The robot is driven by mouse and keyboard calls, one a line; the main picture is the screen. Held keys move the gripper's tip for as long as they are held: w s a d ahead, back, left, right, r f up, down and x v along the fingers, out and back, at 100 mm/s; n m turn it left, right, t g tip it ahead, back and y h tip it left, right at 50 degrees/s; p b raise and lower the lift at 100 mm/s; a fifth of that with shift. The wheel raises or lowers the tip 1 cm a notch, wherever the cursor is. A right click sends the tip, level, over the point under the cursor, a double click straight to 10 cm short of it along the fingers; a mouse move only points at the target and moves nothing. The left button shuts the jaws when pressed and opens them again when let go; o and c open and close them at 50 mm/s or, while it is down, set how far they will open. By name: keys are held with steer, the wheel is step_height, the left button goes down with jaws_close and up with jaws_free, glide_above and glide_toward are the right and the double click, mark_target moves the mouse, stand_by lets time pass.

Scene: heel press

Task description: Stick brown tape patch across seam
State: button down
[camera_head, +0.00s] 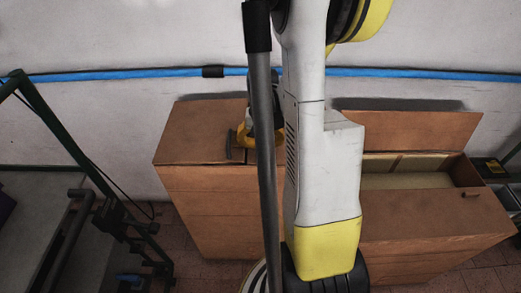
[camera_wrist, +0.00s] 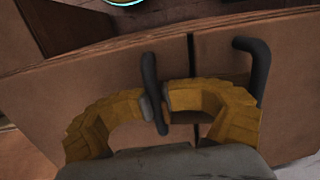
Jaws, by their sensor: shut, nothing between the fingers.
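A closed brown carton (camera_head: 195,135) stands left of centre in the head view, and its top (camera_wrist: 90,85) fills much of the wrist view. A dark seam (camera_wrist: 191,45) runs across that top. My gripper (camera_wrist: 155,104), with yellow-brown fingers, is shut low over the top, left of the seam. A dark narrow strip (camera_wrist: 149,72) shows at the fingertips; I cannot tell whether they touch it. I cannot make out a distinct brown tape patch. My arm partly hides the carton in the head view.
An open carton (camera_head: 425,220) with raised flap (camera_head: 430,128) stands at right. A dark-green metal frame (camera_head: 50,115) stands at left. A blue pipe (camera_head: 130,74) runs along the wall behind. Some tiled floor (camera_head: 185,260) shows between the frame and cartons.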

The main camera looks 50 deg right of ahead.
steer(key=shift+a+f, duration=0.15)
steer(key=shift+f, duration=0.1)
steer(key=c, duration=1.3)
jaws_free()
steer(key=shift+w, duration=0.15)
steer(key=shift+o, duration=0.2)
steer(key=shift+c, duration=1.4)
steer(key=shift+r, duration=0.1)
steer(key=shift+r, duration=0.1)
